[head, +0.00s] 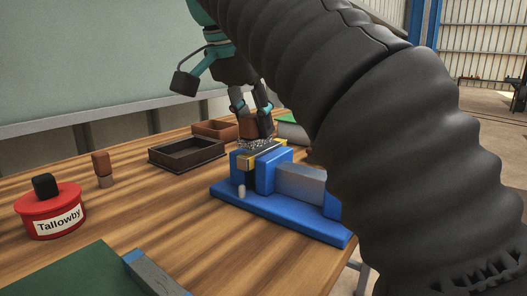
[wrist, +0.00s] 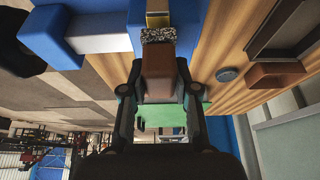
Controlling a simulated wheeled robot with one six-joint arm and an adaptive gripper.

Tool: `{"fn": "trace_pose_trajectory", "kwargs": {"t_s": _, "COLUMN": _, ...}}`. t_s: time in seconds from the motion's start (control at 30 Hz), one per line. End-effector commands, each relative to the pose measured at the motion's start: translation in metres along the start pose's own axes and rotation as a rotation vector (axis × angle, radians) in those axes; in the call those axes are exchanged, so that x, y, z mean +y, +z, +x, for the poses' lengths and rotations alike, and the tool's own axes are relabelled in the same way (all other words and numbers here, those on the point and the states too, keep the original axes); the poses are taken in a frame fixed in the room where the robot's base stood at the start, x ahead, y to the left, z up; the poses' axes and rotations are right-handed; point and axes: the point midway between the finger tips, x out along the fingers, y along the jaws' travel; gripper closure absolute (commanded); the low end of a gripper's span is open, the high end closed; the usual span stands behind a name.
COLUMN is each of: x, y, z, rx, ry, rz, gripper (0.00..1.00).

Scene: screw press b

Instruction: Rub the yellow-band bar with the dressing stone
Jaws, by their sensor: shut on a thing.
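My gripper (head: 252,108) is shut on the brown handle of the dressing stone (head: 257,127), and both fingers clasp its sides in the wrist view (wrist: 160,75). The stone's speckled grey face (wrist: 158,35) points away from the fingers. The yellow-band bar (head: 265,158) lies in the jaws of a blue vise (head: 273,178), and its yellow band shows in the wrist view (wrist: 158,20). The speckled face is right over the bar and appears to rest on it, though exact contact is hard to tell. The stone hides part of the bar.
A red Tallowby tin (head: 50,225) and a small brown-topped block (head: 102,180) are at left. A green mat (head: 70,275) lies in front.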

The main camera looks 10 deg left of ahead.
Motion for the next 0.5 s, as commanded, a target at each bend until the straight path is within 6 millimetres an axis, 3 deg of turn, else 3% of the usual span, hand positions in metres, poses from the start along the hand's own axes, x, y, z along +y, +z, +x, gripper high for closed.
{"fn": "trace_pose_trajectory", "kwargs": {"t_s": 0.23, "x": 0.0, "y": -0.002, "z": -0.005, "rx": 0.0, "ry": 0.0, "rz": 0.0, "gripper": 1.0}}
{"fn": "trace_pose_trajectory", "kwargs": {"t_s": 0.5, "x": 0.0, "y": -0.012, "z": -0.028, "rx": 0.0, "ry": 0.0, "rz": 0.0, "gripper": 1.0}}
